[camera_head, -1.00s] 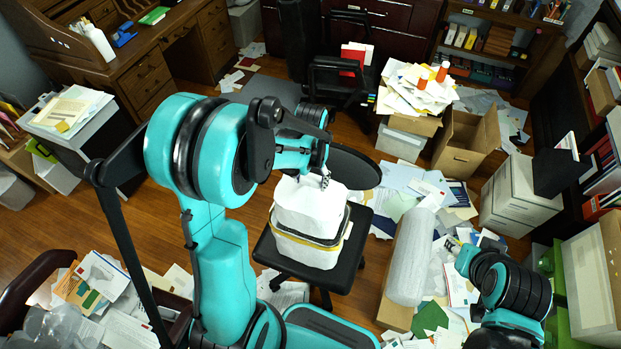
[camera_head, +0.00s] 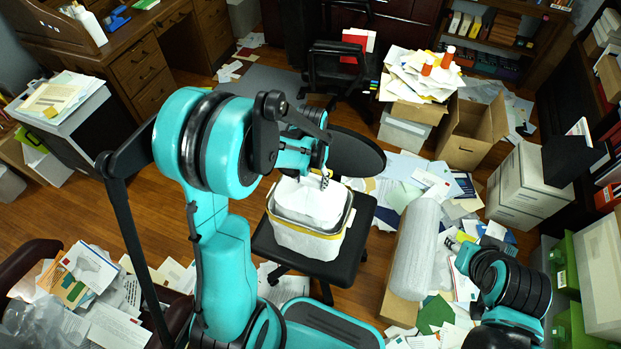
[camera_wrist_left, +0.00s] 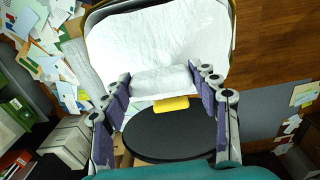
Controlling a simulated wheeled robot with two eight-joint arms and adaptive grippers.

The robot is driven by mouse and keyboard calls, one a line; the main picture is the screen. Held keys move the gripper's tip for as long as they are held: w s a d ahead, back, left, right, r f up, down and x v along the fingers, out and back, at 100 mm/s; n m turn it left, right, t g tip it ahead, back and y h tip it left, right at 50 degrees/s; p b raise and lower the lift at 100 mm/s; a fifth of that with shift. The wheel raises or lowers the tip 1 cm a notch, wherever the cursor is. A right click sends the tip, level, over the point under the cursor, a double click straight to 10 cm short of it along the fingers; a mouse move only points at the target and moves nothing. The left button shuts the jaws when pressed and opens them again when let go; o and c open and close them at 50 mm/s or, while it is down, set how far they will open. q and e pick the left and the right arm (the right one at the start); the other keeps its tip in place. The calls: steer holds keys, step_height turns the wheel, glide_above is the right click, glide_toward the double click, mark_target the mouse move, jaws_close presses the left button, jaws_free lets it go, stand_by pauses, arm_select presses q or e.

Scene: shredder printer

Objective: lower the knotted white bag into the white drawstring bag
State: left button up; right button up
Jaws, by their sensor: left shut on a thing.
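The knotted white bag (camera_head: 308,203) is in the head view, its lower part hidden inside the white drawstring bag (camera_head: 303,242). That bag lines a grey-rimmed container, with a yellow band around its top, on a black seat. My left gripper (camera_head: 325,181) is above the opening, shut on the top of the knotted bag. In the left wrist view, the purple-padded fingers of the left gripper (camera_wrist_left: 162,82) hold the bag's white neck, and the knotted bag (camera_wrist_left: 158,45) fills the top. My right gripper (camera_head: 453,243) is over papers at the right, small; its jaws are unclear.
The black seat (camera_head: 345,268) has a round black back (camera_head: 357,153) close behind the bags. A clear bubble-wrap roll (camera_head: 413,250) lies to the right among scattered papers. An open cardboard box (camera_head: 470,133) stands farther back. Wooden floor (camera_head: 180,220) is open to the left.

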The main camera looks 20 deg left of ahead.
arm_select(q)
step_height(320, 180, down, 8)
steer(key=b, duration=0.6)
steer(key=shift+f+b, duration=0.95)
steer(key=shift+f, duration=3.2)
steer(key=o, duration=1.2)
